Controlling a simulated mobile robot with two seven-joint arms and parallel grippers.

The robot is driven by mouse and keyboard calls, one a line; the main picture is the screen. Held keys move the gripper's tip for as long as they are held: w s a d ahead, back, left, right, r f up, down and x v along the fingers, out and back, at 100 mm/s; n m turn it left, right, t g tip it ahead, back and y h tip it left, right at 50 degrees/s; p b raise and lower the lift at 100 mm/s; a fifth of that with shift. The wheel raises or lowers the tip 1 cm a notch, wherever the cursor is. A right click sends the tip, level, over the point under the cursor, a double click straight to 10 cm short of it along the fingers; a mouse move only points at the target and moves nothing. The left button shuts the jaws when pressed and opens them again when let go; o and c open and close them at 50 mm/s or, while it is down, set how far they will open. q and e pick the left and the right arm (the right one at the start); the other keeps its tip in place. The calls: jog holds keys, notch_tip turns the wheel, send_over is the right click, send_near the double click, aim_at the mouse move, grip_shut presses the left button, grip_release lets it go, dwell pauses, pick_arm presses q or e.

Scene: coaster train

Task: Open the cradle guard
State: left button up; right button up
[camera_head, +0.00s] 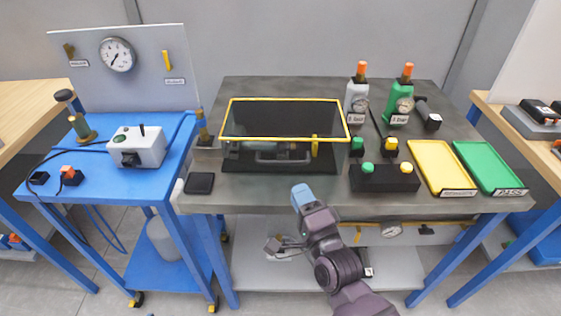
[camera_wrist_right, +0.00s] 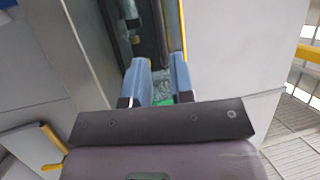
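The cradle guard (camera_head: 285,100) is a dark see-through cover with a yellow frame, at the middle of the grey bench. It appears lowered over the cradle (camera_head: 235,163). A yellow upright handle (camera_head: 314,146) stands at its front right. My right gripper (camera_head: 302,196) has blue fingers and is near the bench's front edge, in front of the guard and apart from it. In the right wrist view, its two fingers (camera_wrist_right: 160,75) are spaced apart with nothing visibly held between them. A yellow strip (camera_wrist_right: 183,28) shows beyond them. My left gripper is not in view.
A black button box (camera_head: 384,179) with a green and a yellow button sits right of the guard. Two bottles (camera_head: 357,95) (camera_head: 401,98) stand behind it. Yellow (camera_head: 430,160) and green (camera_head: 485,160) trays lie farther right. A black pad (camera_head: 199,183) lies at front left.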

aim_at(283, 162)
jog(key=x, duration=1)
jog(key=shift+a, duration=0.1)
grip_shut()
